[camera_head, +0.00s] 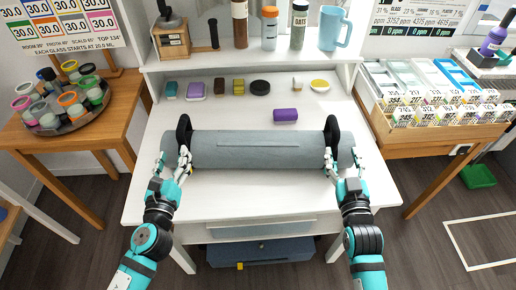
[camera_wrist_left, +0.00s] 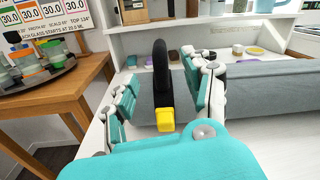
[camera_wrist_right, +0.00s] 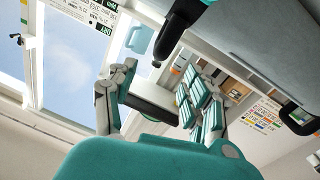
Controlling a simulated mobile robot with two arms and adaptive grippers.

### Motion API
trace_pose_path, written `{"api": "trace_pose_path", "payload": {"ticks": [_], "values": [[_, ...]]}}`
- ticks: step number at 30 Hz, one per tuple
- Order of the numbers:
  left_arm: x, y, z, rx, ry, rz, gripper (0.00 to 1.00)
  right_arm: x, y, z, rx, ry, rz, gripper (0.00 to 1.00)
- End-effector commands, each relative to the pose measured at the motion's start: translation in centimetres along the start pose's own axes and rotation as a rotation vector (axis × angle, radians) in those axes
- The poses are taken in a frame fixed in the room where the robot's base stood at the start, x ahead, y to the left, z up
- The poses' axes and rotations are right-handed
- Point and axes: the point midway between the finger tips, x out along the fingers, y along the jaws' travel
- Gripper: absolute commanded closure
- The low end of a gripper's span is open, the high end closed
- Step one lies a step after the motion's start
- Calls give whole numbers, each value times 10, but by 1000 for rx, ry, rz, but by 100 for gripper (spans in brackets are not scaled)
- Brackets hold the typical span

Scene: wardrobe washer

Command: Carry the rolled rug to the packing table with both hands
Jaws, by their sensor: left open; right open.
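The rolled rug (camera_head: 255,149) is a grey cylinder lying crosswise on the white table (camera_head: 150,190), with a black handle at each end. My left gripper (camera_head: 174,163) is at the rug's left end. In the left wrist view its open fingers (camera_wrist_left: 160,95) stand on either side of the yellow-tipped black left handle (camera_wrist_left: 161,75), not closed on it. My right gripper (camera_head: 341,166) is at the rug's right end. In the right wrist view its fingers (camera_wrist_right: 160,98) are apart, with the black right handle (camera_wrist_right: 180,30) above them; contact there is unclear. The rug (camera_wrist_right: 255,45) also shows there.
Behind the rug lie a purple block (camera_head: 285,115) and several small soaps and dishes. A raised shelf holds jars and a blue pitcher (camera_head: 331,27). A wooden table (camera_head: 125,105) with a jar carousel stands left; a wooden stand with bins (camera_head: 425,140) stands right.

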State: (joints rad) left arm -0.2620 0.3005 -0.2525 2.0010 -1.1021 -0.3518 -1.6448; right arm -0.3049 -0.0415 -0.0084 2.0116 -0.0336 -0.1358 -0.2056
Motion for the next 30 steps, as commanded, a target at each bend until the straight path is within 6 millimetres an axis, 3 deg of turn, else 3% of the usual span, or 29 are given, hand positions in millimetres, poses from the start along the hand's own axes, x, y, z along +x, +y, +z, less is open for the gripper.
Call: {"api": "trace_pose_path", "payload": {"ticks": [9,15,21,30], "values": [[66,0,2,1,-3,0,50,66,0,-2,1,2,0,50],[98,0,1,-1,-1,1,50,98,0,-1,1,1,0,50],[115,0,0,0,0,0,50,115,0,0,1,0,0,50],[118,0,0,0,0,0,50,118,0,0,1,0,0,50]]}}
